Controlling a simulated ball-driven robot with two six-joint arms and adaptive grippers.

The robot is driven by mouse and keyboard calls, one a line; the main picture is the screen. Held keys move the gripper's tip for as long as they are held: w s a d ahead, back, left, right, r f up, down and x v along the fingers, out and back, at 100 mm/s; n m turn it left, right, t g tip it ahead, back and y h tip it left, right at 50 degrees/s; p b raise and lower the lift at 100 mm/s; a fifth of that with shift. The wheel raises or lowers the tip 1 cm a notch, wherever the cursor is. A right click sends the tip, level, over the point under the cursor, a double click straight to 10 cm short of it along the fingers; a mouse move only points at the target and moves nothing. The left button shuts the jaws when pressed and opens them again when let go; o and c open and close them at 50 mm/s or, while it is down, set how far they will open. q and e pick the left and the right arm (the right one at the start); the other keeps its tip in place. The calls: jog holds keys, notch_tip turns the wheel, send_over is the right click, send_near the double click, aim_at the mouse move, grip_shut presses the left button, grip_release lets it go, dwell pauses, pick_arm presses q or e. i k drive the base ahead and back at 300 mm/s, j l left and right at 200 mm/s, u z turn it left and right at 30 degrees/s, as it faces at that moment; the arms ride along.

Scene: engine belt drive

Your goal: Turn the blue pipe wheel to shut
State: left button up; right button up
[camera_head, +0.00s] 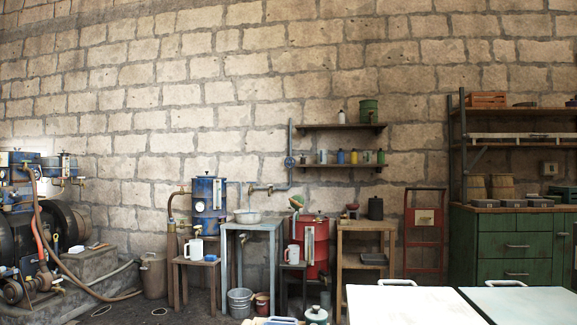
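A small blue wheel (290,162) sits on a thin vertical pipe (290,138) that runs up the brick wall, just left of the shelves. It is far off and small, so I cannot tell how far it is turned. Below it the pipe bends left to a fitting (262,189) above a basin (247,216) on a blue-grey table (252,226). Neither of my grippers is in view.
White-topped tables (410,306) stand close at the bottom right. Buckets (240,302), a red drum (312,250) and a wooden stand (365,227) crowd the floor below the wheel. An engine with hoses (35,230) stands at the left.

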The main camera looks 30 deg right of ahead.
aim_at(290, 162)
jog(key=j+u, duration=0.35)
jog(key=i+j+u, duration=0.15)
jog(key=i+j, duration=0.4)
jog(key=j, duration=0.2)
jog(key=i+j+u, duration=0.2)
jog(key=i+j, duration=0.4)
jog(key=j, duration=0.15)
jog(key=i+z, duration=0.4)
jog(key=i, duration=0.15)
jog(key=i+j+z, duration=0.2)
jog(key=i+z, duration=0.2)
jog(key=i+l+z, duration=0.25)
jog(key=i+z, duration=0.15)
jog(key=i, duration=0.3)
jog(key=i+z, duration=0.35)
jog(key=i, duration=0.3)
jog(key=i+j+z, duration=0.1)
jog(key=i+z, duration=0.3)
jog(key=i, duration=2.9)
